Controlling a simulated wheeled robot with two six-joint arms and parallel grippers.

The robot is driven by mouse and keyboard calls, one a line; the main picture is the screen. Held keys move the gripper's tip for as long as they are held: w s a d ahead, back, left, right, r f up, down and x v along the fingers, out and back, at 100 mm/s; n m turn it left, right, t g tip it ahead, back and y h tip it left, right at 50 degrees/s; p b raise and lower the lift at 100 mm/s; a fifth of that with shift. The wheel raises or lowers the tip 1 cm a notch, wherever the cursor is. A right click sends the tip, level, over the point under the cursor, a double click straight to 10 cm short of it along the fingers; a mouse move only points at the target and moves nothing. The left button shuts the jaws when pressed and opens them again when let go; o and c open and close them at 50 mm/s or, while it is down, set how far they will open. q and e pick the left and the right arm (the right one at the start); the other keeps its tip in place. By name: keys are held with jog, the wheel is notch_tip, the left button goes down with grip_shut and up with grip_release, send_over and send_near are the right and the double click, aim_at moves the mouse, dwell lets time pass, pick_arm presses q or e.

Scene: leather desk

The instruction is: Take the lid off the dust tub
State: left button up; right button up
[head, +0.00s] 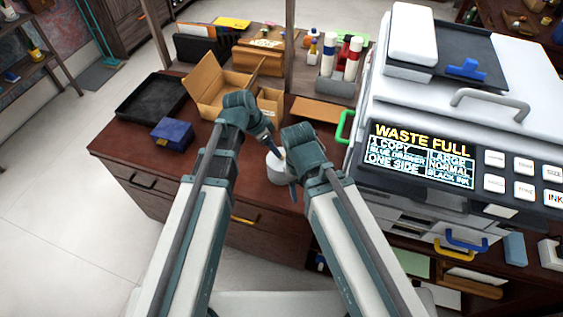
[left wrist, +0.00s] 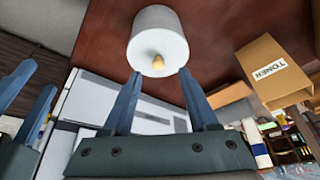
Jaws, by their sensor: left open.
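The dust tub (head: 275,174) is a small white round tub on the brown desk, partly hidden by my grippers in the head view. In the left wrist view the white tub (left wrist: 158,35) has a lid with a small tan knob (left wrist: 158,64) facing the camera. My left gripper (head: 275,150) is close to the tub; in its wrist view its two blue fingers (left wrist: 160,76) stand apart, with the knob between their tips and no grip visible. My right gripper (head: 288,174) is on the tub's right side; its fingers (left wrist: 27,88) look apart and empty in the left wrist view.
A large copier (head: 470,100) with a "WASTE FULL" display stands right of the tub. An open cardboard box (head: 207,85), a blue box (head: 172,134) and a black tray (head: 150,97) are on the left. The desk front left of the tub is clear.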

aim_at(275, 164)
pick_arm(q)
jog(key=b+x, duration=0.4)
jog(key=x, duration=0.1)
jog(key=shift+d+b, duration=0.3)
jog(key=shift+b, duration=0.1)
jog(key=shift+c, duration=0.2)
grip_shut()
